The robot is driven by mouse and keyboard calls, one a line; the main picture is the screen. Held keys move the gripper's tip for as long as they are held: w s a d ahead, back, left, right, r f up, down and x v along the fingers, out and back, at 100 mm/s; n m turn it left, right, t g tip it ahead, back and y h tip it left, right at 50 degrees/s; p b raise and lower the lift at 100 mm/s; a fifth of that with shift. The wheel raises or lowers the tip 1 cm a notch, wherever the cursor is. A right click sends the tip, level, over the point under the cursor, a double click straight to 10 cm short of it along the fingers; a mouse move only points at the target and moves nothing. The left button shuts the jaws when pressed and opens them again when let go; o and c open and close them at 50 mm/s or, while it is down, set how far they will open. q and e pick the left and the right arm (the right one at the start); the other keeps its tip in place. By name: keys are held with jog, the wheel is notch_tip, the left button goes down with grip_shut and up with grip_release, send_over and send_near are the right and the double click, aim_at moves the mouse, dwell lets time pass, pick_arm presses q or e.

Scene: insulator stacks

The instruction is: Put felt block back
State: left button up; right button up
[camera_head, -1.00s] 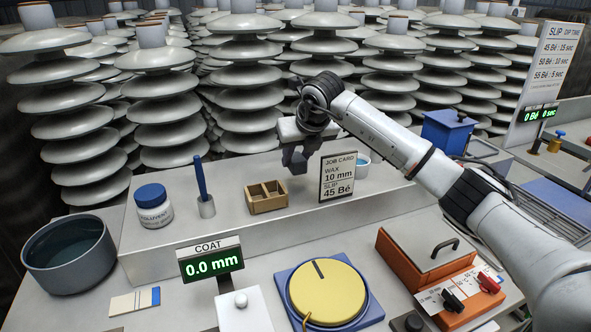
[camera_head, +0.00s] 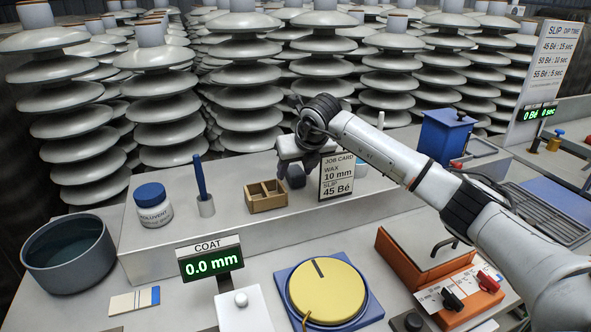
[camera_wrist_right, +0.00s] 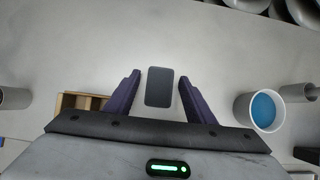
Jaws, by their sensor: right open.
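The felt block (camera_head: 296,177) is a small dark blue-grey block on the raised grey shelf, between a wooden tray and the job card. In the right wrist view the felt block (camera_wrist_right: 159,87) lies between my right gripper's two purple fingertips, with a gap on each side. My right gripper (camera_wrist_right: 159,88) is open and empty. In the head view the right gripper (camera_head: 307,160) is above and beside the block, partly hiding it. The wooden tray (camera_head: 266,204) has divided compartments that look empty. My left gripper is not in view.
The job card (camera_head: 337,177) stands close to the right of the block. A cup of blue liquid (camera_wrist_right: 261,110) is right of the gripper in the wrist view. A white jar (camera_head: 154,207) and a pen holder (camera_head: 206,207) stand left. Tall insulator stacks (camera_head: 247,75) are behind.

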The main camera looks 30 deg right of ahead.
jog(key=shift+r, duration=0.25)
jog(key=v, duration=1.2)
jog(key=shift+f, duration=0.1)
